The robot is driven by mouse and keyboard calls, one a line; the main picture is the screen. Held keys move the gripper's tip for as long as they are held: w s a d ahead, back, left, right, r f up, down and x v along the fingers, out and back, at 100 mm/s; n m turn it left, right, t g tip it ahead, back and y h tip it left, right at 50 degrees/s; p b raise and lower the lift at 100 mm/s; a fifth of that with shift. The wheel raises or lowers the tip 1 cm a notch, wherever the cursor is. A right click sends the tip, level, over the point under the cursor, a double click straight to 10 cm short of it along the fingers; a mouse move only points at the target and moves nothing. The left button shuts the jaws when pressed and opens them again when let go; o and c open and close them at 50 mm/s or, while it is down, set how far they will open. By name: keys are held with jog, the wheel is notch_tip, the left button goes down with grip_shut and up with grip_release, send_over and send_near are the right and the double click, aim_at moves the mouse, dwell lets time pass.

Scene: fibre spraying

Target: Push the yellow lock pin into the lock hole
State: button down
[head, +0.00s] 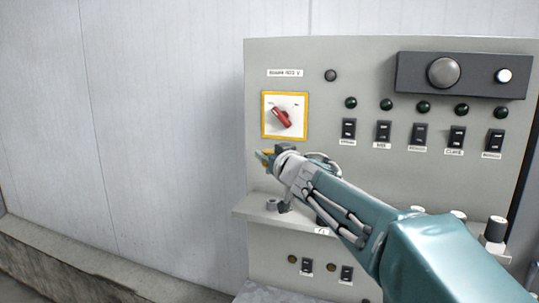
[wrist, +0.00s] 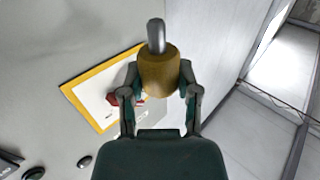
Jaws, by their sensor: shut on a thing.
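My gripper (head: 271,155) is shut on the yellow lock pin (wrist: 158,72). In the wrist view the pin is a thick yellow cylinder with a grey metal rod pointing away from the gripper. In the head view only a small bit of its yellow (head: 264,160) shows at the gripper's end. The gripper is below and a little left of a red rotary switch (head: 282,118) on a white, yellow-bordered plate (head: 270,102). In the wrist view the pin and a finger partly cover this plate (wrist: 87,87). I cannot make out the lock hole.
The grey control panel (head: 300,60) has several black switches and dark green lamps to the right. A ledge (head: 256,206) with small fittings juts out below my gripper. A pale wall (head: 160,110) stands left of the panel, with open room in front.

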jog(key=shift+f, duration=0.15)
jog(key=shift+d+f, duration=0.7)
jog(key=shift+f, duration=0.25)
notch_tip(320, 180, down, 2)
jog(key=shift+a+f, duration=0.45)
jog(key=shift+f, duration=0.25)
jog(key=shift+d, duration=0.35)
jog(key=shift+s+a, duration=0.1)
jog(key=shift+a, duration=0.15)
jog(key=shift+d, duration=0.15)
jog(key=shift+f, duration=1.55)
